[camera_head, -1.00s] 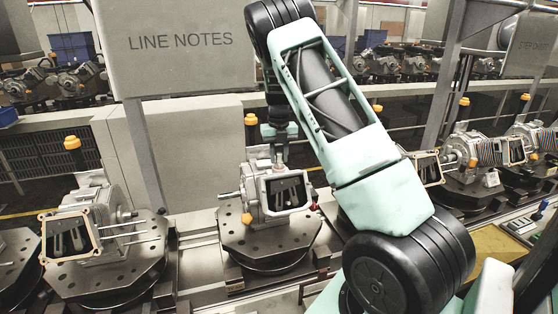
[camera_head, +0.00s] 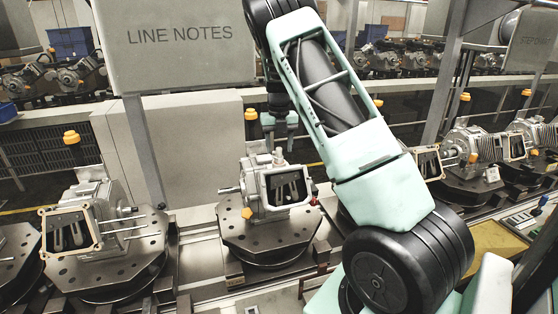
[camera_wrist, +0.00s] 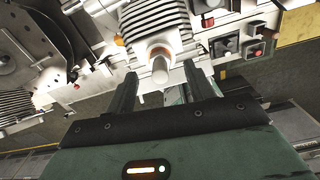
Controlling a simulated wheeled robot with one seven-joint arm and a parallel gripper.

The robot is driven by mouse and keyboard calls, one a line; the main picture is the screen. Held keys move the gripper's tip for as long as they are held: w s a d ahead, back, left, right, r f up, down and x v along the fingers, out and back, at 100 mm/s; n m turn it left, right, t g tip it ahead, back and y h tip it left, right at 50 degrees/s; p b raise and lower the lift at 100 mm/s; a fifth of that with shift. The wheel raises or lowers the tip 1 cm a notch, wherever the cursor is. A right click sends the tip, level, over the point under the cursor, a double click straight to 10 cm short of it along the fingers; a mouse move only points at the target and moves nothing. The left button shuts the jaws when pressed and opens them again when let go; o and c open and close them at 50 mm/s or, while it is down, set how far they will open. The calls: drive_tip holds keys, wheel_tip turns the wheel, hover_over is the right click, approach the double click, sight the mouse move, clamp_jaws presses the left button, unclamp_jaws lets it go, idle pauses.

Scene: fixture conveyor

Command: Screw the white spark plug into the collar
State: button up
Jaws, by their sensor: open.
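The white spark plug (camera_head: 279,158) stands upright on top of the grey engine housing (camera_head: 262,198) on the middle fixture. In the wrist view its round pale end (camera_wrist: 160,70) points at the camera. A copper-orange ring, apparently the collar (camera_wrist: 158,52), shows around the plug's base; how deep the plug sits I cannot tell. My gripper (camera_head: 279,146) is above the plug, pointing down. In the wrist view my gripper (camera_wrist: 161,72) has its two dark fingers apart, one on each side of the plug, with gaps and no visible contact.
The housing stands on a dark round-cornered fixture plate (camera_head: 245,240) on the conveyor. Similar housings stand on fixtures at left (camera_head: 85,225) and right (camera_head: 470,150). A "LINE NOTES" board (camera_head: 180,45) hangs behind at left. Orange-capped posts (camera_head: 251,114) stand behind the line.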

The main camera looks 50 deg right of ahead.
sight(279, 148)
wheel_tip(279, 148, up, 16)
drive_tip(key=b, duration=0.4)
drive_tip(key=shift+f+b, duration=0.25)
drive_tip(key=shift+b, duration=0.05)
drive_tip(key=shift+c, duration=0.2)
